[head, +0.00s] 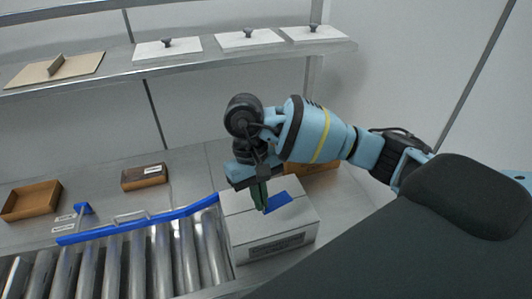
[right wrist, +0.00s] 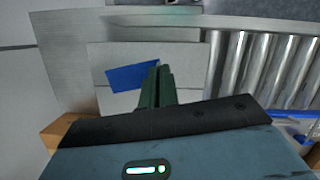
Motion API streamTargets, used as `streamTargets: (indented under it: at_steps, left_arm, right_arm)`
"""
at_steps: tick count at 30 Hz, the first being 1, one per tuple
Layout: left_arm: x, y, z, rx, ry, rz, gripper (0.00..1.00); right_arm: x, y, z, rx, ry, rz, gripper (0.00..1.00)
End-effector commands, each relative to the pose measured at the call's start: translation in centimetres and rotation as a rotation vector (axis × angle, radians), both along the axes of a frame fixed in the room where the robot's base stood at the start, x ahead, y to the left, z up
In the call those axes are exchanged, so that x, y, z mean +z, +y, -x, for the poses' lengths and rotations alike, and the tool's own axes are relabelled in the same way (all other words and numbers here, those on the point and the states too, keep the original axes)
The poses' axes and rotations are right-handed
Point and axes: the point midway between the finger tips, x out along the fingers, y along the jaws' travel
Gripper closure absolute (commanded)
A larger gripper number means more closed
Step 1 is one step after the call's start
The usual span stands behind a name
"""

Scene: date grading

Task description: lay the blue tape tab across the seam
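A pale closed carton (head: 245,230) stands at the end of the roller conveyor, with a printed label on its front side. The blue tape tab (head: 289,209) lies on its top, a little askew. In the right wrist view the tab (right wrist: 128,78) lies over the thin seam line of the carton top (right wrist: 115,100). My right gripper (head: 265,208) points down at the carton top. My left gripper is not in view.
The roller conveyor (head: 130,262) with a blue rail (head: 140,222) lies left of the carton. Brown trays (head: 32,200) and (head: 145,177) stand behind it. A brown box (head: 318,168) is behind the carton. A shelf (head: 200,62) with knobbed plates runs above.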

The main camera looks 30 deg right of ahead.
Motion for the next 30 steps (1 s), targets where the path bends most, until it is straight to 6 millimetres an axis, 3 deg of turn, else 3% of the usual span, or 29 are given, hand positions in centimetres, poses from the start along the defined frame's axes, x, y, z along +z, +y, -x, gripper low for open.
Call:
streamTargets:
  at_steps: [5, 21, 30]
  left_arm:
    - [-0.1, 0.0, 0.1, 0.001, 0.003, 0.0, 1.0]
    - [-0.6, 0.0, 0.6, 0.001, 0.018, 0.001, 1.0]
    - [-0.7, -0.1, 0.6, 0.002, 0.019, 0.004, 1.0]
  right_arm:
    - [-0.1, -0.8, -0.6, -0.163, 0.001, 0.0, 1.0]
    - [1.0, -7.1, -5.1, -1.417, 0.0, 0.0, 1.0]
    - [1.8, -9.2, -6.4, -1.773, 0.0, 0.001, 1.0]
